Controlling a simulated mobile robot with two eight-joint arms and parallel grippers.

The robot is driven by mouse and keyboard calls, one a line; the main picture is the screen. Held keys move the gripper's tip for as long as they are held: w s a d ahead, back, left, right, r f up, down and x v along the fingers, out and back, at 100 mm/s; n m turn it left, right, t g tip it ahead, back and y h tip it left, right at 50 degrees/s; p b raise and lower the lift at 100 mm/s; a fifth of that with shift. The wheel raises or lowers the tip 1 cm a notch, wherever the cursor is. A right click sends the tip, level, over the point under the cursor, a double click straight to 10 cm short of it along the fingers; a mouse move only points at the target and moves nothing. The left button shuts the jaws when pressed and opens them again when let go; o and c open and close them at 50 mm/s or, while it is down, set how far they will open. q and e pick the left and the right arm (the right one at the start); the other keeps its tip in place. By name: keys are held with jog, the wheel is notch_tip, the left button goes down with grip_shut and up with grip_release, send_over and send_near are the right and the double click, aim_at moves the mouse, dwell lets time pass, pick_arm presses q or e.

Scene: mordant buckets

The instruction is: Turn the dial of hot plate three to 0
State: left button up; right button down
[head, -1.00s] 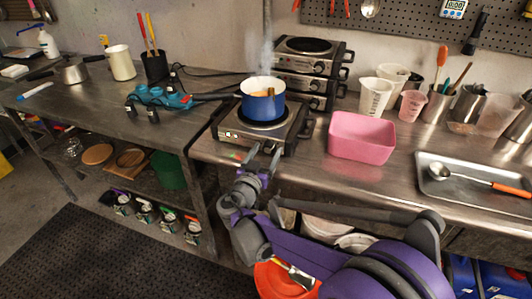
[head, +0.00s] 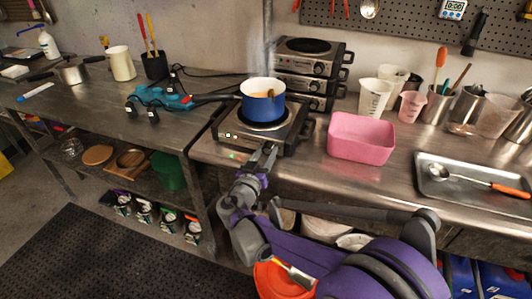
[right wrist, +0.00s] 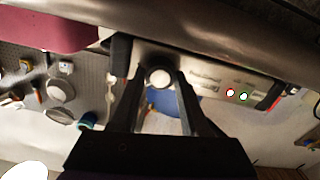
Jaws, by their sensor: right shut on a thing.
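A silver hot plate (head: 286,141) stands near the front edge of the metal counter, with a blue pot (head: 263,108) on its burner. Its number cannot be read. My right gripper (head: 265,155) is at the front panel. In the right wrist view its fingers (right wrist: 160,80) are shut on the dial, one on each side. The dial's marking cannot be read. In the head view the gripper hides the dial. My left gripper is not in view.
A pink tub (head: 361,138) stands right of the hot plate. Stacked hot plates (head: 313,62) stand behind it. A blue power strip (head: 160,97) with cables lies on the left bench (head: 85,115). Small red and green lights (right wrist: 237,94) show on the hot plate's panel.

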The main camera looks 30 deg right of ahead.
jog(key=n+p, duration=0.1)
jog(key=n, duration=1.2)
jog(key=shift+n, duration=0.3)
jog(key=n, duration=0.3)
jog(key=shift+n, duration=0.3)
jog(key=n, duration=0.3)
jog(key=shift+f+n, duration=0.1)
jog(key=shift+n, duration=0.2)
jog(key=n, duration=0.6)
jog(key=shift+n, duration=0.4)
